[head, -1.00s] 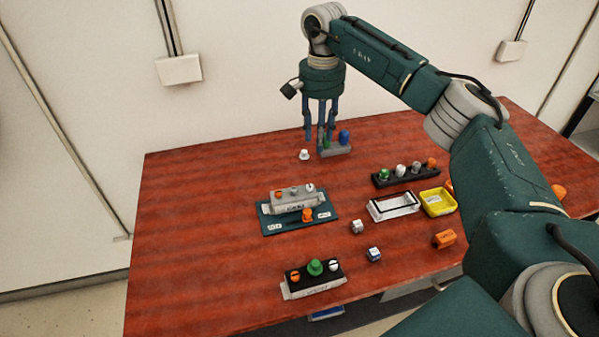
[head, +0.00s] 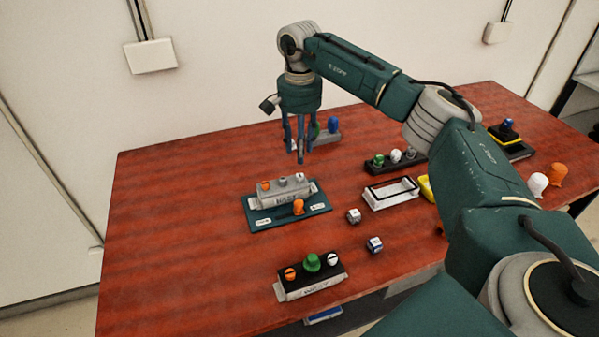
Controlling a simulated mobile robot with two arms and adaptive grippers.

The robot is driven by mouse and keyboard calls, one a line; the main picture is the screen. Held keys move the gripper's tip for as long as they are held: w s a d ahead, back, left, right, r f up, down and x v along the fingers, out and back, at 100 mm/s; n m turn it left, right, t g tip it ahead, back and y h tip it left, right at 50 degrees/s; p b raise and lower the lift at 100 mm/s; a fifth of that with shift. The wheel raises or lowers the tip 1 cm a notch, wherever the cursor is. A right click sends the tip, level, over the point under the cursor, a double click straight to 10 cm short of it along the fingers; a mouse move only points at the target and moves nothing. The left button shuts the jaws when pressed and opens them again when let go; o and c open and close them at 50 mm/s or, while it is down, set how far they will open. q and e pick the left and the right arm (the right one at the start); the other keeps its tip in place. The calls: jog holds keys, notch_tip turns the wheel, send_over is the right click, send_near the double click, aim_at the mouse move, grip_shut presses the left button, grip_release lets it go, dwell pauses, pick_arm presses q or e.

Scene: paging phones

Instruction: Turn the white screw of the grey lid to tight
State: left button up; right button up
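A grey lid (head: 288,188) on a grey box in mid-table carries an orange, a grey and a white screw (head: 300,177) at its right end. A second grey piece (head: 329,138) at the back holds a green knob and a blue knob (head: 334,124). A small white piece (head: 292,146) beside it is mostly hidden by my fingers. My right gripper (head: 300,152) points down in front of these back pieces, above and behind the middle box. Its fingers hang apart with gaps between them. Nothing shows held. My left gripper is out of view.
The box stands on a teal mat (head: 262,222) with an orange knob. A black lid (head: 318,264) with orange, green and white screws is in front. A white-and-black tray (head: 391,194), two small cubes and a black rack (head: 385,166) lie right. The table's left side is clear.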

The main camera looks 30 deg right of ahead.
aim_at(300, 174)
notch_tip(300, 174, down, 7)
jog(key=shift+f+p, duration=0.2)
jog(key=shift+p, duration=0.7)
jog(key=shift+f, duration=0.6)
grip_shut()
